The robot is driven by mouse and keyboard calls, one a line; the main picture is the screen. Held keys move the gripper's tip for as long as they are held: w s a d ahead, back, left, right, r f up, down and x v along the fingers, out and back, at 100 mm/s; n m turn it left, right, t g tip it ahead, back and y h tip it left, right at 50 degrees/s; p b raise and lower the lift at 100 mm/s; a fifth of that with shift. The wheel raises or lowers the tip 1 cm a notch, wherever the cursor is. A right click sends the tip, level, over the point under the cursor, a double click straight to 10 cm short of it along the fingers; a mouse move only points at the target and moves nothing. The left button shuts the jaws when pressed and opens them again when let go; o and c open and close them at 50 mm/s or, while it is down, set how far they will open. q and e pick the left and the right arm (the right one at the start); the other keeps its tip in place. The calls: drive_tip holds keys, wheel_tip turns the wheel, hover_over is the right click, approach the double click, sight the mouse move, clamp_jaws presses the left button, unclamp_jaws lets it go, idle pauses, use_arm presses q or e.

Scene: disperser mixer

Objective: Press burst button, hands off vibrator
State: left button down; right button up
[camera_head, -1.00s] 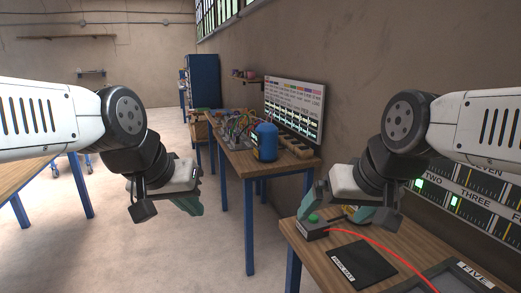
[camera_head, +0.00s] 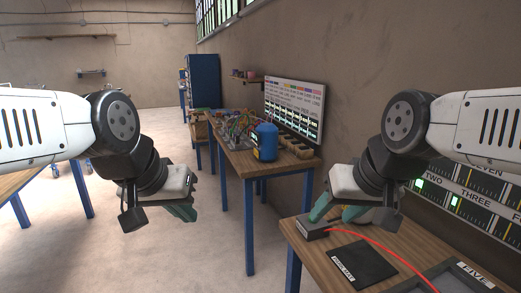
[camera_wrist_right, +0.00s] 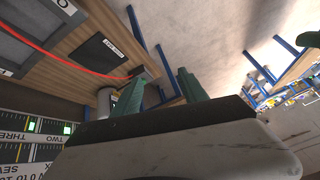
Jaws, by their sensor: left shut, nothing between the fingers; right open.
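The small grey button box (camera_head: 312,231) stands near the back left corner of the right-hand table, with a red cable running from it. My right gripper (camera_head: 337,211) is open and above the box. One green finger reaches down over the box top and hides the green button; I cannot tell whether it touches. In the right wrist view the same box (camera_wrist_right: 139,74) shows beyond the spread fingers (camera_wrist_right: 158,97). My left gripper (camera_head: 184,212) is shut and empty over the floor at left. I cannot identify the vibrator for certain.
A black labelled pad (camera_head: 362,262) lies on the right-hand table (camera_head: 325,262), beside the red cable (camera_head: 385,246). A grey cylinder (camera_wrist_right: 105,100) stands near the wall panel in the wrist view. A blue container (camera_head: 265,141) stands on the farther table. The floor between is clear.

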clamp_jaws()
idle(1.3)
